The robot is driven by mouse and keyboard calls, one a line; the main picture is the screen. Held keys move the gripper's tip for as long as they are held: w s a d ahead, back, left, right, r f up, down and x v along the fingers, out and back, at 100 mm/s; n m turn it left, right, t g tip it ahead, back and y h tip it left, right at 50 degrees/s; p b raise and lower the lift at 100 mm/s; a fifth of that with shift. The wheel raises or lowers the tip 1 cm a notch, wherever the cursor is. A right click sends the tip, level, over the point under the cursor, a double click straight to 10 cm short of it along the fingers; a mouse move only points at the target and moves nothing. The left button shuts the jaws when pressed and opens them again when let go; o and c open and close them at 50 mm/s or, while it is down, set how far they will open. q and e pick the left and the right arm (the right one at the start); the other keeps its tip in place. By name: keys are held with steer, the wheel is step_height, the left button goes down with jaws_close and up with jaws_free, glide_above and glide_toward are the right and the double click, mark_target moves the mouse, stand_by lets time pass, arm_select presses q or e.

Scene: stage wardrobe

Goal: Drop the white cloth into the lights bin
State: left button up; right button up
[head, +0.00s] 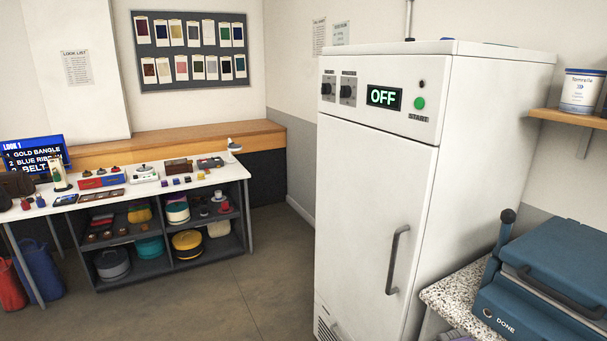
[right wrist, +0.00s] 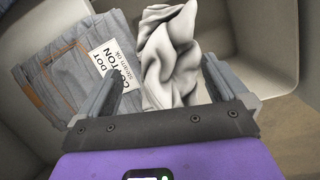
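The white cloth (right wrist: 172,55) is a crumpled, folded bundle in the right wrist view. It is inside a beige container (right wrist: 285,60), beside a folded grey-blue garment. My right gripper (right wrist: 163,80) is over the container with its fingers spread, one on each side of the cloth. A gap shows between the left finger and the cloth; the right finger is close to the cloth's edge. No bin label is in view, so I cannot tell whether this container is the lights bin. My left gripper is in no view.
The folded garment (right wrist: 62,85) carries a tag reading "DOT COTTON steam ok". In the head view, a tall white cabinet (head: 375,190) reads OFF. A blue press (head: 550,270) marked DONE sits on a speckled counter (head: 452,292). A prop table (head: 115,190) stands at the left, with clear floor before it.

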steer(key=p+v, duration=0.2)
steer(key=v, duration=0.5)
steer(key=shift+r, duration=0.35)
steer(key=shift+f, duration=0.1)
